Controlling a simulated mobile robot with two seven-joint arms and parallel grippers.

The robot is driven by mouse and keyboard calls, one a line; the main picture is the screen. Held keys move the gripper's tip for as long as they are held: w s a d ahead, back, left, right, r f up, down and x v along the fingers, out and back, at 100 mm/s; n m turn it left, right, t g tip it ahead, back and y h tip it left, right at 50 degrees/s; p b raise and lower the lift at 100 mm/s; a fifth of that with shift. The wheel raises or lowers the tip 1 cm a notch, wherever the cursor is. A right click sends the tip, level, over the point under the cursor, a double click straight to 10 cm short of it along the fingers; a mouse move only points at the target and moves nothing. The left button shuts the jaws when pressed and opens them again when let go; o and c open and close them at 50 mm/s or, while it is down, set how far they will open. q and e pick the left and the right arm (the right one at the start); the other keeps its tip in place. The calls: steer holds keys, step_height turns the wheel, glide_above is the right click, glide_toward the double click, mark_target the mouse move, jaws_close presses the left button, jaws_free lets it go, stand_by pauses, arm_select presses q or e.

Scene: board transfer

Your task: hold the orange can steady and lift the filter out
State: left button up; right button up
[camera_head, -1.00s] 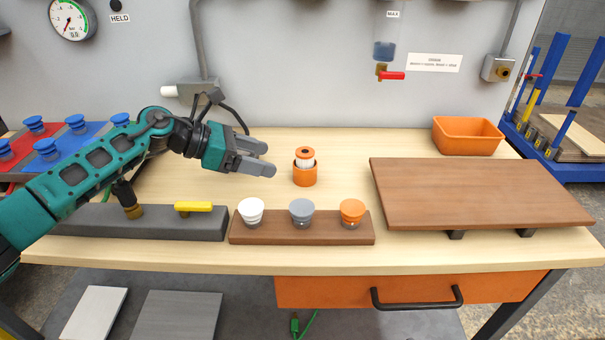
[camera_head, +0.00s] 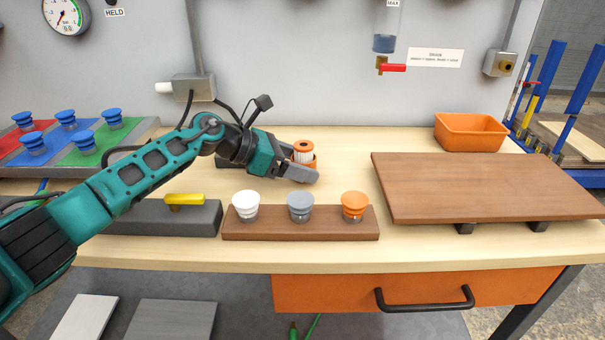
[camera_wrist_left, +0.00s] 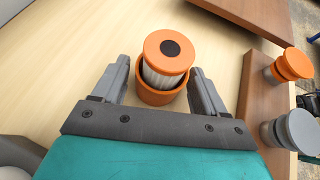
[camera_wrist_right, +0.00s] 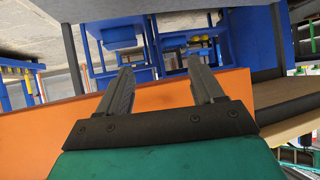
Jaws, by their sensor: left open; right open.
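The orange can (camera_wrist_left: 156,97) stands upright on the wooden bench with the filter (camera_wrist_left: 166,62) in it. The filter has a white pleated body and an orange cap with a dark centre. It also shows in the head view (camera_head: 304,153), where the gripper hides much of the can. My left gripper (camera_wrist_left: 160,80) is open, with one finger on each side of the can and filter; I cannot tell whether either finger touches. My right gripper (camera_wrist_right: 160,78) is open and empty in the right wrist view, and is not in the head view.
A brown rack (camera_head: 272,225) with white, grey and orange capped jars stands in front. A raised brown board (camera_head: 480,187) lies to the right, with an orange bin (camera_head: 470,132) behind it. A grey block with a yellow handle (camera_head: 184,199) is below my left arm.

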arm_select(q)
steer(key=shift+c, duration=0.3)
steer(key=c, duration=0.6)
